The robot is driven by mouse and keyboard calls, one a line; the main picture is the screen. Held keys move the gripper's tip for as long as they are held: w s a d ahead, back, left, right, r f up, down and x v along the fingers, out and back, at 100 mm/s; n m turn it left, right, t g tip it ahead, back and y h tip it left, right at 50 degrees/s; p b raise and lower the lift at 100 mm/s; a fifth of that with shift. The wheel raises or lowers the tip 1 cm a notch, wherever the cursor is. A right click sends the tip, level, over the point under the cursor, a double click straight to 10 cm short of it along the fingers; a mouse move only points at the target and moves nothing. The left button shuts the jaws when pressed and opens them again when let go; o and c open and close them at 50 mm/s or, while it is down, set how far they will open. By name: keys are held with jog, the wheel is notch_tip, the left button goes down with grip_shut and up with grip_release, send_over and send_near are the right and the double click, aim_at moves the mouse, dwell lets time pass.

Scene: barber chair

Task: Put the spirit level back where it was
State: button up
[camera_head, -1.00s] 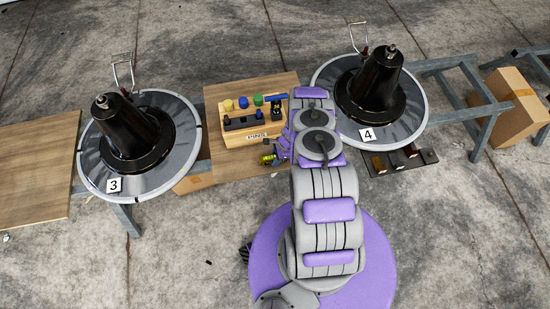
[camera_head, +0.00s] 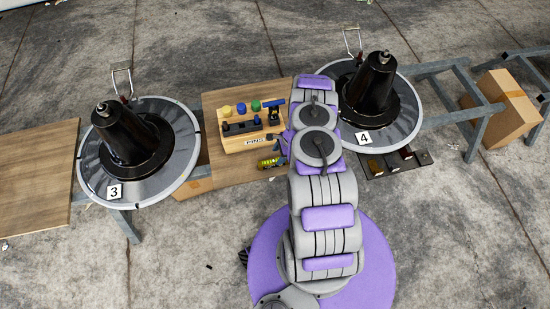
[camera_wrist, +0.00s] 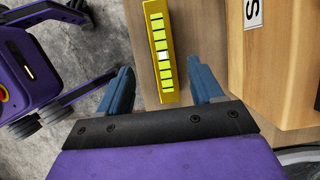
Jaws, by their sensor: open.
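The spirit level (camera_head: 269,163) is a yellow bar with bright green segments and one white segment. It lies on the wooden board (camera_head: 222,178), beside the front of the wooden box labelled PINS. In the wrist view the level (camera_wrist: 158,45) runs away from me, its near end between the fingers. My gripper (camera_wrist: 163,72) is open, with one blue finger on each side of the level and a visible gap to both. In the head view my gripper is mostly hidden by my arm. I cannot tell its height above the board.
The PINS box (camera_head: 240,143) holds yellow, blue and green pieces and dark parts. Round bases with black cones, marked 3 (camera_head: 165,180) and 4 (camera_head: 400,130), flank the board. A dark tray (camera_head: 424,158) lies at right. A cardboard box (camera_head: 505,105) stands far right.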

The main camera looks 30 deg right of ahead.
jog(key=v, duration=0.3)
jog(key=shift+r+p, duration=0.2)
jog(key=shift+p, duration=0.1)
jog(key=w+a+r+n+y, duration=0.1)
jog(key=w+a+r+n, duration=0.25)
jog(key=r, duration=0.65)
jog(key=w+a+r+n, duration=0.2)
jog(key=a+r, duration=0.3)
jog(key=r, duration=0.4)
jog(key=s+a+r+n+g, duration=0.1)
jog(key=s+a+r+n, duration=0.2)
jog(key=r, duration=0.5)
jog(key=s+a+r+n, duration=0.15)
jog(key=a+r, duration=0.25)
jog(key=r, duration=0.4)
jog(key=s+a+r+n+g+h, duration=0.1)
jog(key=s+a+r+n, duration=0.25)
jog(key=s+r, duration=0.4)
jog(key=s+a+r+n+g+h, duration=0.1)
jog(key=s+a+r+n, duration=0.1)
jog(key=s+r+n, duration=0.4)
jog(key=s+d+r+n+h, duration=0.1)
jog(key=s+r, duration=0.2)
jog(key=s, duration=0.6)
jog(key=s+d+r+h, duration=0.1)
jog(key=s+r, duration=0.3)
jog(key=s, duration=0.5)
jog(key=shift+s+d+r+n+h, duration=0.25)
jog(key=shift+d+n+h, duration=0.15)
jog(key=shift+h, duration=0.2)
